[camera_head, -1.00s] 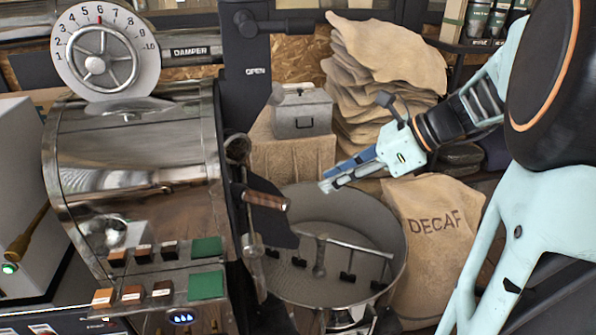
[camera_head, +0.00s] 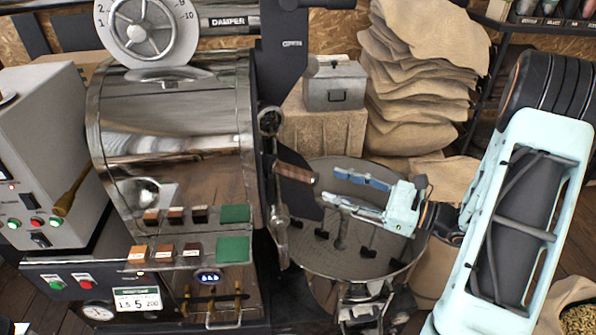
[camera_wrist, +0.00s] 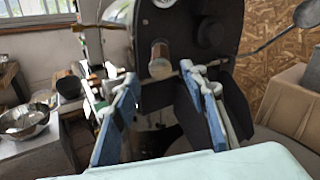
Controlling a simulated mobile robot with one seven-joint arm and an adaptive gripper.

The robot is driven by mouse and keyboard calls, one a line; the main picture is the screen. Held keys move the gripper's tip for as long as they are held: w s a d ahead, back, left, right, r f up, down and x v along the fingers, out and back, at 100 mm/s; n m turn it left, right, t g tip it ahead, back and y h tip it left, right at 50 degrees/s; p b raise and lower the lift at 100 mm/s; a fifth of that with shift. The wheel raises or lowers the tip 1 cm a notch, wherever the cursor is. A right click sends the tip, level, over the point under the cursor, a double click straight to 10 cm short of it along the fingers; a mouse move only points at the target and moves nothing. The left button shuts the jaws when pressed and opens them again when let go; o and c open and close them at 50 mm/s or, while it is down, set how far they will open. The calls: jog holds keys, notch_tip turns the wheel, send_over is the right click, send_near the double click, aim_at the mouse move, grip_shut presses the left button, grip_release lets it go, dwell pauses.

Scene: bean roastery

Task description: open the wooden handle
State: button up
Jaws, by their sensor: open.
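The wooden handle (camera_head: 295,172) is a short brown cylinder sticking out to the right from the front of the steel roaster drum (camera_head: 175,150), above the round cooling tray (camera_head: 420,245). In the wrist view the handle (camera_wrist: 160,62) shows end-on, a little above the middle and beyond the fingertips. My gripper (camera_head: 330,187) is open, its two blue-padded fingers pointing left at the handle from over the tray. In the wrist view my gripper (camera_wrist: 160,80) has its fingers spread to either side with nothing between them. The fingertips appear close to the handle but apart from it.
A grey metal box (camera_head: 335,86) stands on a block behind the tray. Stacked burlap sacks (camera_head: 420,80) fill the back right. A control box (camera_head: 45,150) stands left of the drum. The black chute plate (camera_head: 300,190) sits just below the handle. A steel bowl (camera_wrist: 24,120) shows at left in the wrist view.

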jog(key=p, duration=0.2)
send_near(277, 166)
jog(key=w+a, duration=0.1)
jog(key=a, duration=0.1)
jog(key=w+a+f, duration=0.1)
jog(key=w+a, duration=0.1)
jog(key=shift+w, duration=0.15)
jog(key=shift+c, duration=0.3)
grip_shut()
jog(key=shift+d, duration=0.1)
